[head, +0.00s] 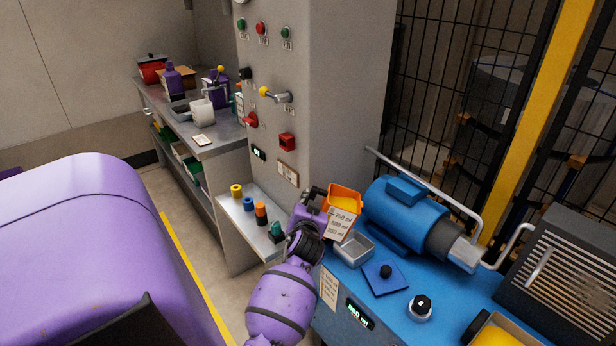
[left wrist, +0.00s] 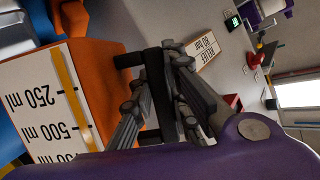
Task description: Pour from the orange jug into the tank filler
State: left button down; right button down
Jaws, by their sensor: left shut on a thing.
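An open square metal filler (head: 354,248) sits on the tank top just below the jug. My right gripper is not in view.
A blue motor (head: 405,215) and a bent rail (head: 470,200) stand behind the filler. A grey column with switches (head: 310,110) is at the back. A small shelf (head: 245,222) holds coloured pegs at left. The tank display (head: 360,314) seems to read 800 ml.

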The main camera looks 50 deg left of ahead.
pick_arm(q)
jog(key=shift+r+m, duration=0.3)
jog(key=shift+r, duration=0.3)
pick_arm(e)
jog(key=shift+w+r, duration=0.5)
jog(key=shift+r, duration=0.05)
pick_arm(q)
jog(key=shift+r, duration=0.2)
jog(key=shift+r+m+y+p, duration=0.3)
jog(key=shift+r+m, duration=0.05)
jog(key=shift+m, duration=0.05)
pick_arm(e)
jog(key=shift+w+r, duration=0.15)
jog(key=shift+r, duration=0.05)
pick_arm(q)
jog(key=shift+r, duration=0.15)
jog(key=shift+r+m, duration=0.25)
jog(key=shift+m, duration=0.25)
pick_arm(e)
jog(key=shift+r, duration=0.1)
pick_arm(q)
jog(key=shift+r+y, duration=0.15)
jog(key=shift+y, duration=0.15)
jog(key=shift+w+d+r+m+g, duration=0.1)
jog(key=shift+r+m+g, duration=0.2)
jog(key=shift+m, duration=0.1)
